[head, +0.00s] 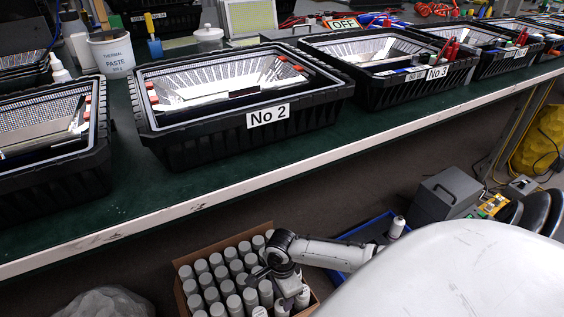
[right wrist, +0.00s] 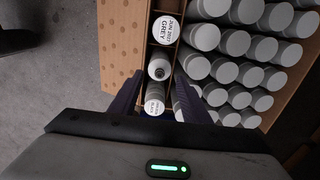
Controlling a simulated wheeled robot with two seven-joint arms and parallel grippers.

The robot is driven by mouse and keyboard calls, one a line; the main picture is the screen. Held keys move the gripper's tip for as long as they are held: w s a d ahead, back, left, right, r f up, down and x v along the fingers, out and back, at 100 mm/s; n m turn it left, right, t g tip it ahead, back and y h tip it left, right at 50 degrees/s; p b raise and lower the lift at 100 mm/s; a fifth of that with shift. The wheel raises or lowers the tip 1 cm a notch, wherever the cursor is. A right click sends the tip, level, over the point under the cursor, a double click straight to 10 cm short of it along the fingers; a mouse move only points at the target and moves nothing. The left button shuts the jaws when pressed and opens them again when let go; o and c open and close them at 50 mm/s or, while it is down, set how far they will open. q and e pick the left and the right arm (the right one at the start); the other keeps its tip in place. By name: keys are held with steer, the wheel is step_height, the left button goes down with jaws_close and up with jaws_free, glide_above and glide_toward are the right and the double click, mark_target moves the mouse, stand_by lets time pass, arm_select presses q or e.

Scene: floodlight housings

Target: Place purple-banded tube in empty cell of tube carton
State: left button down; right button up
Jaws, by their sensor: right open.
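The tube carton (head: 182,276) is a brown cardboard box at the bottom of the head view, filled with grey-capped tubes in rows. My right gripper (head: 274,283) is low over its right part. In the right wrist view the gripper's dark fingers (right wrist: 159,97) are apart. A white tube with a dark nozzle (right wrist: 159,70) stands in a divided column of the carton (right wrist: 122,45), just beyond the fingertips. A tube labelled GREY (right wrist: 166,30) is behind it, and one labelled BLACK (right wrist: 153,105) is nearer, between the fingers. No purple band can be made out. My left gripper is not in view.
A blue tray (head: 342,272) and a white bottle-like item (head: 397,227) are right of the carton. A green bench with black crates, one marked No 2 (head: 268,115), runs behind. A grey metal box (head: 446,193) stands on the right.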

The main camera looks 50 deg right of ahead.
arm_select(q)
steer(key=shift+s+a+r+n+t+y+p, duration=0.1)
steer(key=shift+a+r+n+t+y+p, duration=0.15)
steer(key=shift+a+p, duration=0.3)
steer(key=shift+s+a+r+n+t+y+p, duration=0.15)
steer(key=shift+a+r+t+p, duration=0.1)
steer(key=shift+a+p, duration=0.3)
arm_select(e)
step_height(320, 180, up, 6)
steer(key=shift+r, duration=0.15)
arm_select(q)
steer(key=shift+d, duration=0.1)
